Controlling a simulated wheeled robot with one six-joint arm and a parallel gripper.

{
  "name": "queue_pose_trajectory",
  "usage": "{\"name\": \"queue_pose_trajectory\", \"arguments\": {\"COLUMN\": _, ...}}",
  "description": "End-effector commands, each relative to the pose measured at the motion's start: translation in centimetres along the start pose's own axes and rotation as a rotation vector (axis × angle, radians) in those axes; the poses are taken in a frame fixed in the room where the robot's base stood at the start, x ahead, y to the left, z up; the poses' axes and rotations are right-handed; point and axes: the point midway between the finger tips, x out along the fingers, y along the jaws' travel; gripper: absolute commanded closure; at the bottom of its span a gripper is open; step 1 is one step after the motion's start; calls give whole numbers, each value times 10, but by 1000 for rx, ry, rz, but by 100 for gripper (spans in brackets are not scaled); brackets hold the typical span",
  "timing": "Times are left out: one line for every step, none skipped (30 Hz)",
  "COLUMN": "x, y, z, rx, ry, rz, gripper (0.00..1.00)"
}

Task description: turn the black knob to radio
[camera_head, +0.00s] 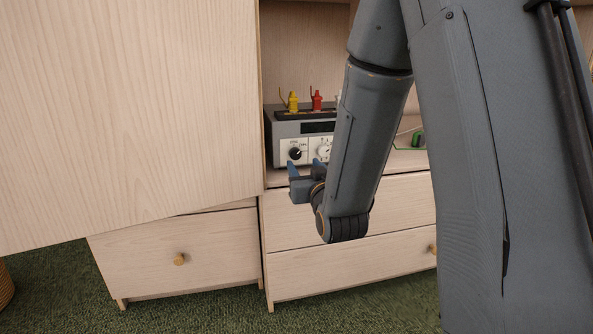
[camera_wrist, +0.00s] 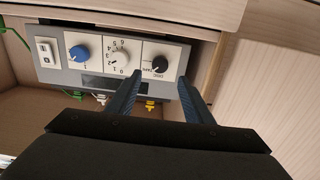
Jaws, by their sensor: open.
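The black knob (camera_head: 295,153) is on the left part of a grey device's front panel (camera_head: 306,149), inside a cabinet niche. In the wrist view, which shows the panel upside down, the black knob (camera_wrist: 159,64) sits between my fingertips. Small labels stand around it, too small to read surely; I cannot tell where it points. My gripper (camera_head: 305,169) has blue fingers and is open, in front of and slightly below the knob in the head view. In the wrist view, my gripper (camera_wrist: 159,75) has one finger on each side of the knob, with nothing held; contact is not clear.
Beside the black knob are a white numbered dial (camera_wrist: 119,58), a blue knob (camera_wrist: 79,53) and a switch (camera_wrist: 46,51). Yellow (camera_head: 293,101) and red (camera_head: 317,100) plugs stand on the device. A large wooden panel (camera_head: 130,110) fills the left; drawers (camera_head: 350,268) are below.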

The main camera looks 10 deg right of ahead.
Motion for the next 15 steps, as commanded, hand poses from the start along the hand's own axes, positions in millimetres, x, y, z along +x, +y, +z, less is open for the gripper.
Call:
{"name": "queue_pose_trajectory", "arguments": {"x": 2, "y": 0, "z": 2, "rx": 0, "ry": 10, "rz": 0, "gripper": 53}}
{"name": "queue_pose_trajectory", "arguments": {"x": 3, "y": 0, "z": 2, "rx": 0, "ry": 16, "rz": 0, "gripper": 53}}
{"name": "queue_pose_trajectory", "arguments": {"x": 6, "y": 0, "z": 1, "rx": 0, "ry": 20, "rz": 0, "gripper": 53}}
{"name": "queue_pose_trajectory", "arguments": {"x": 8, "y": 0, "z": 1, "rx": 0, "ry": 22, "rz": 0, "gripper": 53}}
{"name": "queue_pose_trajectory", "arguments": {"x": 11, "y": 0, "z": 1, "rx": 0, "ry": 23, "rz": 0, "gripper": 53}}
{"name": "queue_pose_trajectory", "arguments": {"x": 16, "y": 0, "z": 1, "rx": 0, "ry": 23, "rz": 0, "gripper": 53}}
{"name": "queue_pose_trajectory", "arguments": {"x": 20, "y": 0, "z": 1, "rx": 0, "ry": 23, "rz": 0, "gripper": 53}}
{"name": "queue_pose_trajectory", "arguments": {"x": 24, "y": 0, "z": 0, "rx": 0, "ry": 23, "rz": 0, "gripper": 53}}
{"name": "queue_pose_trajectory", "arguments": {"x": 31, "y": 0, "z": 0, "rx": 0, "ry": 23, "rz": 0, "gripper": 53}}
{"name": "queue_pose_trajectory", "arguments": {"x": 36, "y": 0, "z": 1, "rx": 0, "ry": 23, "rz": 0, "gripper": 53}}
{"name": "queue_pose_trajectory", "arguments": {"x": 41, "y": 0, "z": 1, "rx": 0, "ry": 23, "rz": 0, "gripper": 53}}
{"name": "queue_pose_trajectory", "arguments": {"x": 47, "y": 0, "z": 1, "rx": 0, "ry": 21, "rz": 0, "gripper": 53}}
{"name": "queue_pose_trajectory", "arguments": {"x": 51, "y": 0, "z": 1, "rx": 0, "ry": 22, "rz": 0, "gripper": 53}}
{"name": "queue_pose_trajectory", "arguments": {"x": 56, "y": 0, "z": 1, "rx": 0, "ry": 21, "rz": 0, "gripper": 53}}
{"name": "queue_pose_trajectory", "arguments": {"x": 61, "y": 0, "z": 1, "rx": 0, "ry": 20, "rz": 0, "gripper": 53}}
